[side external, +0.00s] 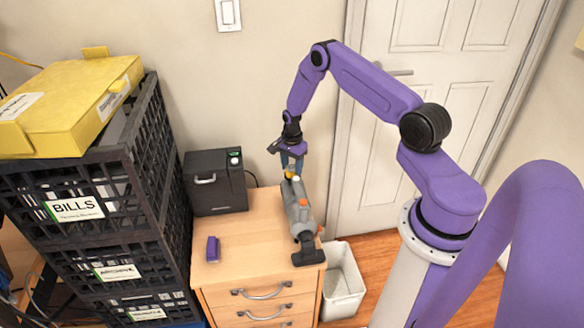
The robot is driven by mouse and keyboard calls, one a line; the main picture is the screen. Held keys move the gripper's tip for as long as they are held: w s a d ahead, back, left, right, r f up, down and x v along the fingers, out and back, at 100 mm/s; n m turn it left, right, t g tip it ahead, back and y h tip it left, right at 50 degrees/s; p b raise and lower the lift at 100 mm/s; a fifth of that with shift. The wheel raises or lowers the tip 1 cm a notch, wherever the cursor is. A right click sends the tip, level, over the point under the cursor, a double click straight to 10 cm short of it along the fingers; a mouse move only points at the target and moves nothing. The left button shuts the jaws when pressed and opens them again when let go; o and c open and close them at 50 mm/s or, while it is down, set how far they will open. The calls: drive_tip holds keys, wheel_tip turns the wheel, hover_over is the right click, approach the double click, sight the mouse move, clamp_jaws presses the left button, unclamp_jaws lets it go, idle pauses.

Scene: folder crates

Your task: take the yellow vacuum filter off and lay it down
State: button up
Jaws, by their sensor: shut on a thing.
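A grey handheld vacuum (301,213) with orange parts and a dark floor head lies on the wooden cabinet top, near its right edge. The yellow filter (288,173) shows as a small patch at the vacuum's far end. My gripper (289,167) is directly above that end, pointing down, and is shut on the yellow filter. The fingers cover much of the filter. I cannot tell whether the filter is still seated on the vacuum or just clear of it.
A purple object (213,249) lies at the cabinet's left front. A black box (214,182) stands at the back left. Stacked black crates (150,165) with a yellow folder box (70,100) rise at left. A white bin (343,284) stands right of the cabinet (245,270). The middle cabinet top is clear.

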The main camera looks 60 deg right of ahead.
drive_tip(key=shift+r, duration=0.1)
idle(0.3)
drive_tip(key=shift+r, duration=0.75)
